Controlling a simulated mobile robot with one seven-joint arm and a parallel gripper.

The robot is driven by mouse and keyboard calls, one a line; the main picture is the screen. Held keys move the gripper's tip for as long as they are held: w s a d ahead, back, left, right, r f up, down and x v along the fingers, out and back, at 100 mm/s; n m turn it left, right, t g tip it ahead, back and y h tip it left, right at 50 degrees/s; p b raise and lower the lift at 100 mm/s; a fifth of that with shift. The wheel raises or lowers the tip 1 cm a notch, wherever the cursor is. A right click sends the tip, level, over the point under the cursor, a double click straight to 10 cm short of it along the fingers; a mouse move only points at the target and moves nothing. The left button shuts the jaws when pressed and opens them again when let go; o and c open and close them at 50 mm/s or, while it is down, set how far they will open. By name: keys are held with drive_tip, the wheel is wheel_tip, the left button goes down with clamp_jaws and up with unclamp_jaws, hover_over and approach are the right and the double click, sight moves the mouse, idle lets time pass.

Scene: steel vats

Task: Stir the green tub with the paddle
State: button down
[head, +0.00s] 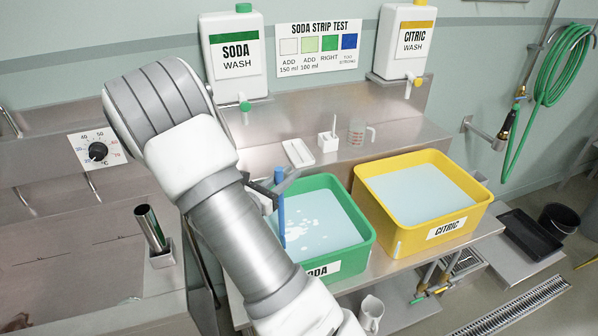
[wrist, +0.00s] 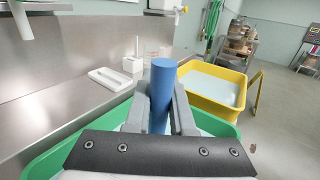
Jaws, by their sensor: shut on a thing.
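The green tub (head: 364,240), labelled SODA, stands on a steel bench and holds pale blue liquid with white patches on its surface. The paddle (head: 281,212) shows as a blue shaft standing nearly upright in the green tub. Its lower end is hidden in the liquid. My gripper (head: 277,190) is shut on the paddle's upper shaft, above the tub's left part; my arm hides the tub's left side. In the wrist view the grey fingers clasp the blue paddle (wrist: 162,90), with the green tub's rim (wrist: 42,168) around below.
The yellow CITRIC tub (head: 470,212) with pale liquid stands close to the right. A white tray (head: 298,153), a small white holder (head: 328,140) and a clear jug (head: 357,132) sit behind. A steel tube holder (head: 161,256) is at left; a white pitcher (head: 370,312) is below.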

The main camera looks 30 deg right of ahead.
drive_tip(key=shift+s+d+b, duration=0.5)
drive_tip(key=shift+s+d, duration=0.75)
drive_tip(key=shift+d, duration=3.45)
drive_tip(key=w+a+p, duration=0.1)
drive_tip(key=w+a, duration=0.1)
drive_tip(key=a, duration=0.7)
drive_tip(key=shift+w+a, duration=0.3)
drive_tip(key=shift+a, duration=0.1)
idle(0.3)
drive_tip(key=shift+p, duration=0.3)
